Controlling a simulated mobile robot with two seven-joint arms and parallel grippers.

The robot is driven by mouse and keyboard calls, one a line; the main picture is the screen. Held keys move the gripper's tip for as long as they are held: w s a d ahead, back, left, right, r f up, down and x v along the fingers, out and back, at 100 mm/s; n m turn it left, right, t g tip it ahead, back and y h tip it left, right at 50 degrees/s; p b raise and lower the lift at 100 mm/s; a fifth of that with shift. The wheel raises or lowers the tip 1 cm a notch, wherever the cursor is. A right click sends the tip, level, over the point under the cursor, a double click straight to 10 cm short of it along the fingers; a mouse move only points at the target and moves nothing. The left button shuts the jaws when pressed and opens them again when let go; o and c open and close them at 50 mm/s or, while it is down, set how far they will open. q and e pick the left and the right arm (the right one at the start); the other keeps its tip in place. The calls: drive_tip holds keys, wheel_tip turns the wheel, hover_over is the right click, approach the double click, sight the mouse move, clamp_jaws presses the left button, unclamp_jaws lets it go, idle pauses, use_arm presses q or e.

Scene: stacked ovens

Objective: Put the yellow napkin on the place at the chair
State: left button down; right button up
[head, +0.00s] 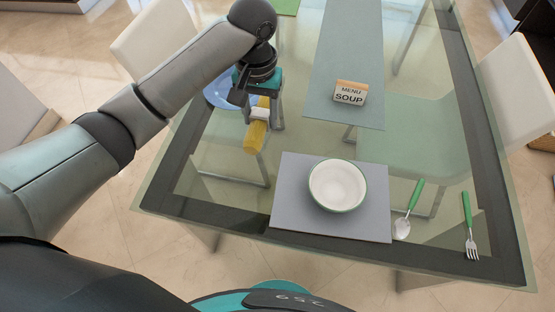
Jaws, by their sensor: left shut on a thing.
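My left gripper (260,112) is over the left part of the glass table and is shut on a yellow napkin (255,137). The napkin hangs down below the fingers, with a white band above it. I cannot tell whether its lower end touches the glass. A grey placemat (290,215) lies at the near edge of the table, to the right of and nearer than the napkin. A white bowl with a green rim (338,185) stands on the placemat. My right gripper does not show.
A spoon (408,208) and a fork (470,228) with green handles lie right of the placemat. A "MENU SOUP" sign (350,93) stands on a grey-green runner (345,40). A blue plate (217,92) is partly behind my left gripper. White chairs (150,38) stand around the table.

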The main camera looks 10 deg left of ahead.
use_arm(q)
drive_tip(key=b, duration=0.4)
hover_over(264, 167)
wheel_tip(264, 167, down, 14)
drive_tip(key=shift+d+f, duration=0.1)
wheel_tip(264, 167, down, 4)
drive_tip(key=shift+f+b, duration=0.15)
drive_tip(key=shift+b, duration=0.45)
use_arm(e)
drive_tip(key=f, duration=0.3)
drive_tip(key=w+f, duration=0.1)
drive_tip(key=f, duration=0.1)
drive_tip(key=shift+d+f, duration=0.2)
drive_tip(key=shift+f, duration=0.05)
use_arm(q)
drive_tip(key=c, duration=0.5)
unclamp_jaws()
wheel_tip(264, 167, up, 12)
drive_tip(key=p, duration=0.4)
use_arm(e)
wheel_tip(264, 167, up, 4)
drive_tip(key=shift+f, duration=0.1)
